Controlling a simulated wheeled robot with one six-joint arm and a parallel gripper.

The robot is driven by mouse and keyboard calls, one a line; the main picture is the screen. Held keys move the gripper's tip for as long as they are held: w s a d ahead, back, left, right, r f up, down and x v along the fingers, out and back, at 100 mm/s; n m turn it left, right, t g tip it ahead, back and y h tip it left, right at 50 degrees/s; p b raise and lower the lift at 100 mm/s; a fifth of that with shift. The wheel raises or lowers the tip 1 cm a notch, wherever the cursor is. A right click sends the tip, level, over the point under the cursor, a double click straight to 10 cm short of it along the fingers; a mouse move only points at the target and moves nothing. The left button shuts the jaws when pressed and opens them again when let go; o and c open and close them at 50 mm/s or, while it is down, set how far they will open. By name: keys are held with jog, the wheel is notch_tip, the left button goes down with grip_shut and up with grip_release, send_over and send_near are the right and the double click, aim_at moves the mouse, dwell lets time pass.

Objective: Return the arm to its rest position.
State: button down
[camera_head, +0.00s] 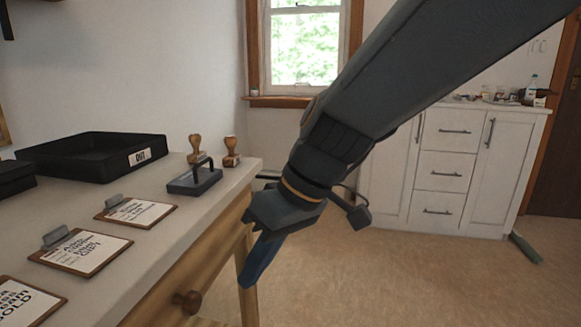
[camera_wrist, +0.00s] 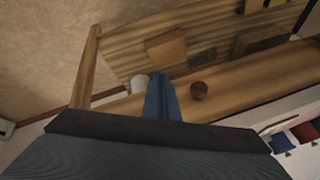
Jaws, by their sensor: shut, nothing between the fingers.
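My gripper (camera_head: 250,254) hangs at the end of my dark arm, in the middle of the head view. It points down beside the front edge of the desk (camera_head: 118,281), over the gap to the right of it. Its blue fingers are shut together with nothing between them. In the wrist view my gripper (camera_wrist: 160,84) also shows as blue fingers side by side at the centre, with the wooden desk drawer front and its dark round knob (camera_wrist: 199,90) close by in the picture.
On the desk are a black tray (camera_head: 60,160) marked OUT, several clipboards (camera_head: 80,250), a stamp pad (camera_head: 194,183) and wooden stamps (camera_head: 232,152). A white cabinet (camera_head: 445,175) stands at the back right. A green bottle-like object (camera_head: 526,248) lies near it. Open floor (camera_head: 400,285) lies right of my gripper.

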jog(key=s+d+f+m+h, duration=0.4)
jog(key=s+d+f, duration=0.1)
jog(key=s+f, duration=0.35)
jog(key=d+r+m+p, duration=0.3)
jog(key=d+r+p, duration=0.7)
jog(key=r+p, duration=0.3)
jog(key=d+r+m+h+p, duration=0.1)
jog(key=d+r+m+p, duration=0.2)
jog(key=d+r+p, duration=0.7)
notch_tip(320, 180, up, 3)
jog(key=p, duration=0.8)
jog(key=shift+s+d+m+h, duration=0.15)
jog(key=shift+d+m+h, duration=0.15)
jog(key=shift+m, duration=0.1)
jog(key=shift+a, duration=0.1)
